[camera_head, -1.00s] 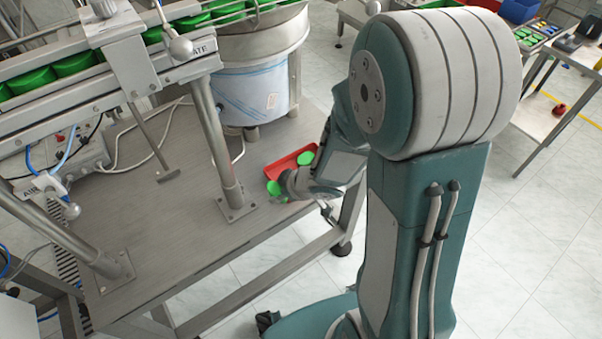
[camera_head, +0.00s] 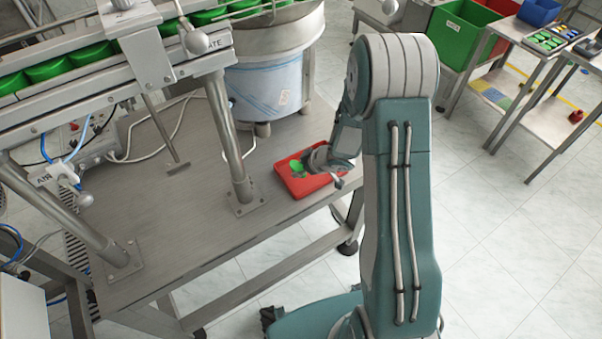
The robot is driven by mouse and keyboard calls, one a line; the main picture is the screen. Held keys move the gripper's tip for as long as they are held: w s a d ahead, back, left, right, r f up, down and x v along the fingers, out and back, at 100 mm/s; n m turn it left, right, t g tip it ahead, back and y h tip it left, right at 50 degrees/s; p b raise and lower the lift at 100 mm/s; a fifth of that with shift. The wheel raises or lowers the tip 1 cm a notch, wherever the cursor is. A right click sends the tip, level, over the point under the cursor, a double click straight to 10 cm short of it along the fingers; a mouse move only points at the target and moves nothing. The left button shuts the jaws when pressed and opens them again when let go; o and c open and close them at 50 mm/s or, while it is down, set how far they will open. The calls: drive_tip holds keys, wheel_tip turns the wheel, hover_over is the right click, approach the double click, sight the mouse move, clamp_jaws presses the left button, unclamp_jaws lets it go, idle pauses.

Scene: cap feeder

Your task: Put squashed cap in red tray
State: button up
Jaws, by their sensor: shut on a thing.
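The red tray (camera_head: 302,190) lies near the right edge of the steel table, below the feeder bowl. My gripper (camera_head: 306,163) is over the tray, small in the view and partly hidden by its own links. It is shut on a green cap. Green (camera_head: 296,165) shows at the fingers, over the tray's left part. I cannot tell whether this is all the held cap or partly a cap lying in the tray. The cap's shape is too small to make out. The tray's far right part is hidden behind my gripper and arm.
A conveyor rail with several green caps (camera_head: 48,70) runs across the upper left. A metal post (camera_head: 228,140) stands left of the tray. The feeder bowl (camera_head: 268,85) is behind it. The table (camera_head: 185,230) is clear in front. Bins (camera_head: 465,35) stand far right.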

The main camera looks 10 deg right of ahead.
wheel_tip(320, 180, down, 4)
drive_tip(key=shift+w+r, duration=0.15)
drive_tip(key=shift+r, duration=0.05)
drive_tip(key=o, duration=0.9)
drive_tip(key=shift+c, duration=0.2)
drive_tip(key=shift+r, duration=0.1)
drive_tip(key=s+d+r+m+t+h, duration=0.1)
drive_tip(key=s+d+r+m+h, duration=0.15)
drive_tip(key=r, duration=0.65)
drive_tip(key=s+d+r+m+t+h, duration=0.1)
drive_tip(key=s+d+r+h, duration=0.2)
drive_tip(key=r, duration=0.6)
drive_tip(key=s+d+r+m+h, duration=0.2)
drive_tip(key=d+r, duration=0.2)
drive_tip(key=r, duration=0.6)
drive_tip(key=s+a+r+m+g, duration=0.1)
drive_tip(key=s+a+r, duration=0.1)
drive_tip(key=s, duration=0.4)
drive_tip(key=s+a+r+m+y, duration=0.1)
drive_tip(key=s+a+r+m, duration=0.1)
drive_tip(key=s, duration=0.5)
drive_tip(key=s+a+r+m+g+y, duration=0.1)
drive_tip(key=s+a+r, duration=0.2)
drive_tip(key=s+a, duration=0.2)
drive_tip(key=shift+s+r+g, duration=0.3)
drive_tip(key=shift+s+r, duration=0.05)
drive_tip(key=shift+s, duration=0.75)
